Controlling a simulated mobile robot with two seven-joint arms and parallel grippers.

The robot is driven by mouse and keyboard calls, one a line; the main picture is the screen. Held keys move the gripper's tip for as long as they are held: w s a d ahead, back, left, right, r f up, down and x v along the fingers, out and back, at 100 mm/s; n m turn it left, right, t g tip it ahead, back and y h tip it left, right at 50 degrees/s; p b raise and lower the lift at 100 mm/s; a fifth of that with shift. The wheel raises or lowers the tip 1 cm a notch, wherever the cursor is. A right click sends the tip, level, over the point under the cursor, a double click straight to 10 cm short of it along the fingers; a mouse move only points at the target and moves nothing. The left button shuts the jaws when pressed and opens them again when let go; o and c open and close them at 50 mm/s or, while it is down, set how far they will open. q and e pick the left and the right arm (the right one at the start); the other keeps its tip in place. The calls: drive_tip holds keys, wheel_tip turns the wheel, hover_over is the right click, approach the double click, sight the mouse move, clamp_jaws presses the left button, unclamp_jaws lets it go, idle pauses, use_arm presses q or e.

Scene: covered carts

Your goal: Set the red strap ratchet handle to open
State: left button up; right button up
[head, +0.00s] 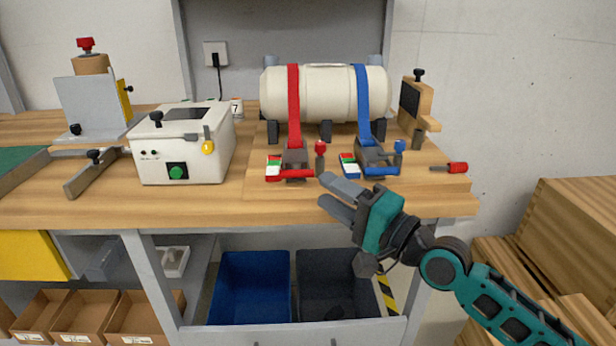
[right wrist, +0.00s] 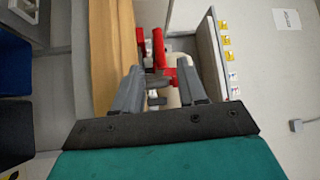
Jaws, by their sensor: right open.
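The red strap (head: 294,105) runs down over a cream tank to its ratchet (head: 295,158) on the bench. The red ratchet handle (head: 296,174) lies low at the ratchet's front, near the bench top. A red-topped post (head: 320,149) stands just right of it. My right gripper (head: 325,188) is open and empty, in front of and slightly right of the ratchet, apart from it. In the right wrist view, red ratchet parts (right wrist: 158,50) show ahead of the open fingers; which part is which is hard to tell. My left gripper is out of view.
A blue strap (head: 363,95) with its blue ratchet (head: 376,160) sits close on the right. A white box (head: 183,150) with a green button stands left. A red-handled tool (head: 450,168) lies at the right edge. Bins (head: 250,290) sit under the bench.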

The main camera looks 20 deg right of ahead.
sight(303, 176)
drive_tip(key=shift+x, duration=2.85)
drive_tip(key=shift+c, duration=0.5)
clamp_jaws()
